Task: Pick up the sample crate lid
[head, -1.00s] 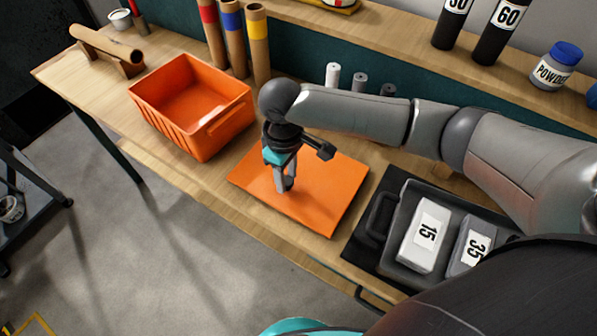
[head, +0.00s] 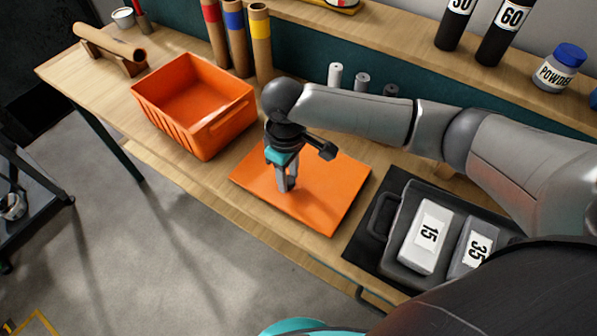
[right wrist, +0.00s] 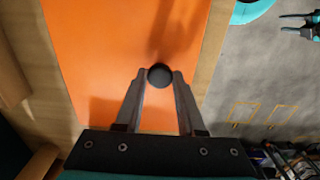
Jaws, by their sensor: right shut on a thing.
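The sample crate lid (head: 325,196) is a flat orange panel lying on the wooden bench, right of the open orange crate (head: 180,112). In the right wrist view the lid (right wrist: 100,55) shows a round black knob (right wrist: 160,75). My right gripper (head: 287,187) points down over the middle of the lid. Its fingertips close on the knob from both sides; in the head view they hide the knob. The lid looks flat on the bench. A dark pronged shape at the right wrist view's upper right edge may be my left gripper (right wrist: 300,25); its opening is unclear.
A dark tray (head: 385,222) with blocks marked 15 and 35 stands right of the lid on a black mat. Cardboard tubes (head: 236,38) with coloured bands stand behind the crate. A raised shelf (head: 400,45) runs along the back. The bench's front edge is close to the lid.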

